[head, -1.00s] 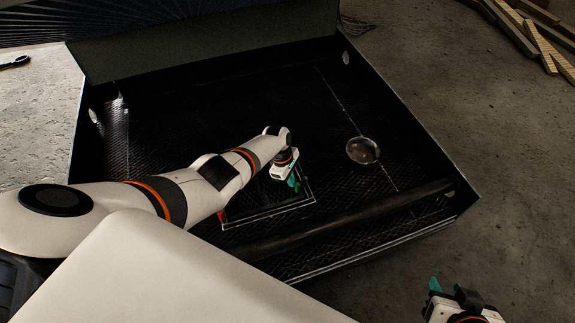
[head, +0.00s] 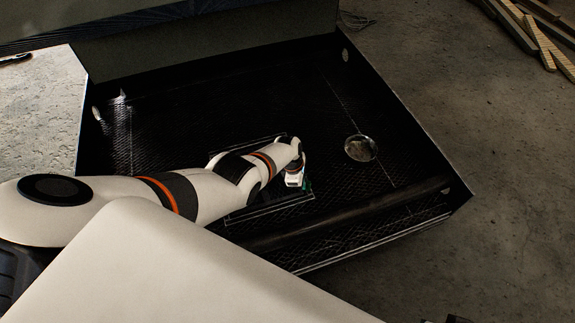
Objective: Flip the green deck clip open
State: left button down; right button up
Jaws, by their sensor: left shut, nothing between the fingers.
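My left gripper (head: 299,184) reaches down into the black enclosure at the front edge of a dark, pale-outlined panel (head: 270,212) on its floor. It is shut, with nothing seen between its fingers. A small green patch (head: 308,186) shows right at its tip. I cannot tell whether this is the green deck clip or the fingertips, or whether they touch. The clip's position, open or closed, cannot be made out. Only a dark bit of my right gripper (head: 456,319) shows at the bottom edge.
The black enclosure (head: 410,125) has raised walls and a dark bar (head: 350,215) across its front. A round, shiny disc (head: 361,148) lies to the right of my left gripper. Planks (head: 535,30) lie far off at the top right.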

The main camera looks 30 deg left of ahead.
pick_arm(q)
jog(key=shift+w+d, duration=0.2)
jog(key=shift+d, duration=0.15)
jog(key=shift+r, duration=0.15)
pick_arm(e)
jog(key=shift+r, duration=0.1)
dwell(0.4)
